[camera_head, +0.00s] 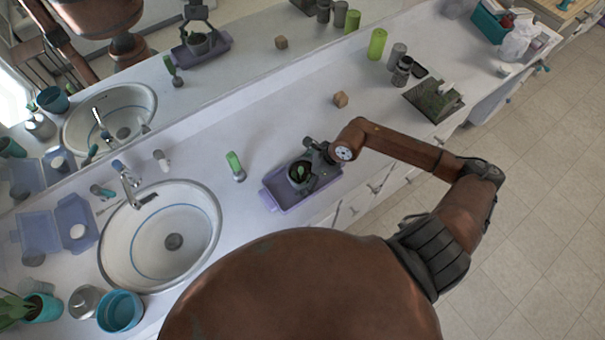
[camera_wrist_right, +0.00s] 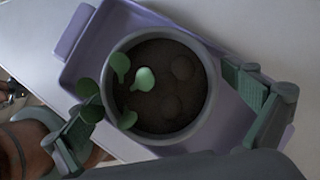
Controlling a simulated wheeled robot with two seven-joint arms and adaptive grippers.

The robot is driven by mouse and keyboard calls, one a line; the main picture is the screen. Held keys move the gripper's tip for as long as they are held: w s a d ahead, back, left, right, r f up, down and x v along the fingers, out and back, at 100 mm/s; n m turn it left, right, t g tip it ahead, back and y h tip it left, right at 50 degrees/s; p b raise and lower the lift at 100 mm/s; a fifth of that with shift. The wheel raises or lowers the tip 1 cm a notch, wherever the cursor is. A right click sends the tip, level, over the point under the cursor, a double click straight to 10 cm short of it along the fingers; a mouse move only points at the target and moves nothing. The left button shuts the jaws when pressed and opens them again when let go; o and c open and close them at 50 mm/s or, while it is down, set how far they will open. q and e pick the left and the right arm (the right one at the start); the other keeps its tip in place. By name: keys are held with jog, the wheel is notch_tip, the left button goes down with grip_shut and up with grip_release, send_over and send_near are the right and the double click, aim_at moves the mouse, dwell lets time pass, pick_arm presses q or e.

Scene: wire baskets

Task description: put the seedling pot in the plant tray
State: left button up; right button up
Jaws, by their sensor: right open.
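The seedling pot (camera_head: 299,175), grey with dark soil and small green leaves, is at the purple plant tray (camera_head: 272,201) on the white counter. In the right wrist view the pot (camera_wrist_right: 204,68) appears upright within the outline of the tray (camera_wrist_right: 76,62); its base is hidden. My right gripper (camera_head: 309,168) is over the tray at the pot. In the right wrist view its open fingers (camera_wrist_right: 165,122) are on either side of the pot, with a visible gap on the right. My left gripper is not seen.
A sink (camera_head: 130,255) is left of the tray, with a green-capped bottle (camera_head: 235,167) between them. A small wooden cube (camera_head: 340,99) and a dark wire basket (camera_head: 434,102) are to the right. A mirror runs behind the counter. Counter space behind the tray is clear.

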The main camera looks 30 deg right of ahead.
jog(key=shift+f, duration=0.1)
dwell(0.4)
jog(key=shift+r+p, duration=2.65)
jog(key=shift+r, duration=1.95)
jog(key=v, duration=1.2)
